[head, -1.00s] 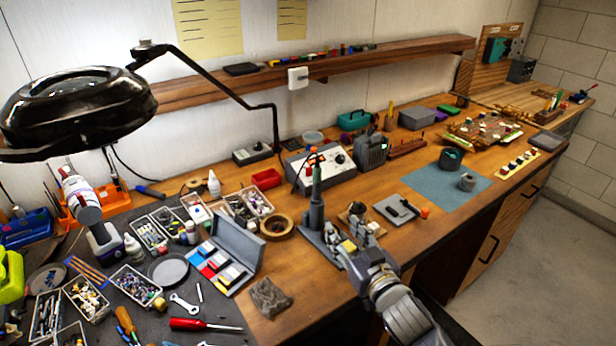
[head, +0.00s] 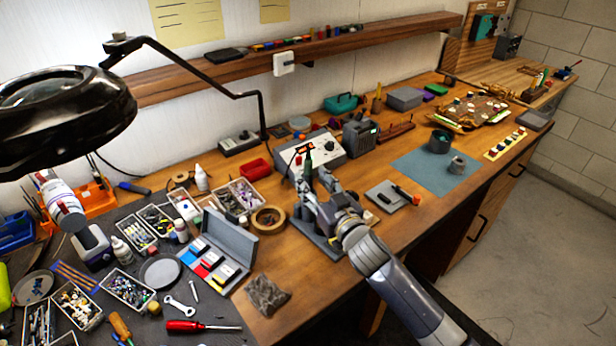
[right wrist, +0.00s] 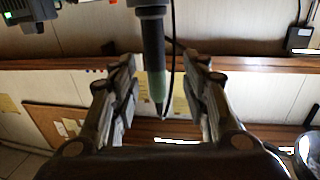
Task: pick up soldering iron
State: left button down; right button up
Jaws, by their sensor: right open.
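The soldering iron (head: 308,168) stands upright in its grey stand (head: 322,243) near the middle of the bench; its green upper end shows. My right gripper (head: 312,195) is at the stand, its fingers partly covering the iron and the stand. In the right wrist view, the open fingers (right wrist: 160,100) lie on either side of the iron (right wrist: 154,55), with visible gaps between. The iron's dark body and greenish end show there, with a thin cable beside it. My left gripper is not in view.
A grey control unit (head: 325,155) with a white front stands behind the iron. A tape roll (head: 268,218) and an open grey case (head: 232,240) are to the left. A grey pad (head: 385,198) lies to the right. A magnifier lamp (head: 60,110) hangs over the left side.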

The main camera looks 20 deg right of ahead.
aim_at(310, 174)
jog(key=w, duration=0.1)
jog(key=w+p, duration=0.1)
jog(key=w, duration=0.1)
jog(key=shift+r, duration=0.3)
jog(key=shift+w+a+f, duration=0.1)
jog(key=shift+w, duration=0.4)
jog(key=shift+s, duration=0.1)
grip_shut()
